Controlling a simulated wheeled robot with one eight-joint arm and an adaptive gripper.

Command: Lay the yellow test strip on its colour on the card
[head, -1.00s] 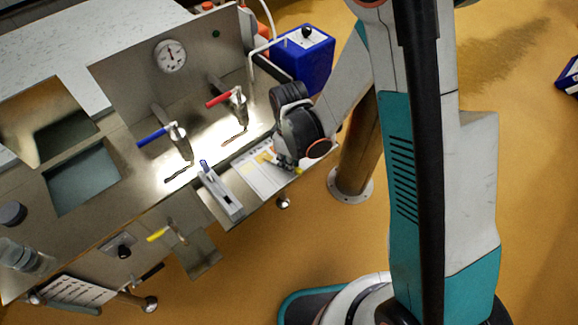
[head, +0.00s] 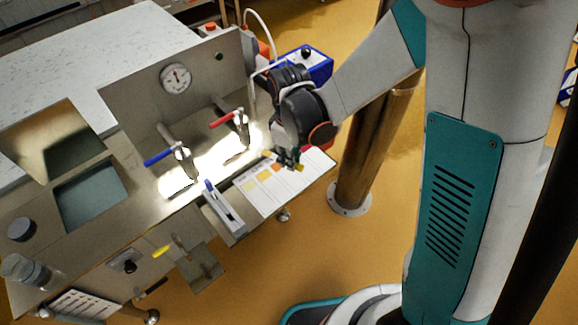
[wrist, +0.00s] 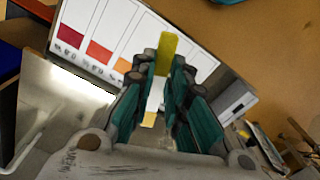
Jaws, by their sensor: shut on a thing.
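My gripper (wrist: 165,85) is shut on the yellow test strip (wrist: 168,48), which sticks out past the fingertips in the wrist view. In the head view my gripper (head: 288,162) is over the white colour card (head: 312,167), with a bit of the yellow strip (head: 299,167) at its tips. The card also shows in the wrist view (wrist: 120,22), with red, red-orange and orange patches left of the strip. A pale yellow-orange patch (wrist: 149,118) shows between the fingers. I cannot tell whether the strip touches the card.
The card lies at the right end of the metal bench. A grey holder with a blue-tipped item (head: 223,207) stands just left of it. Taps with a red handle (head: 222,119) and a blue handle (head: 158,156) stand behind. A blue box (head: 318,66) is beyond my gripper.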

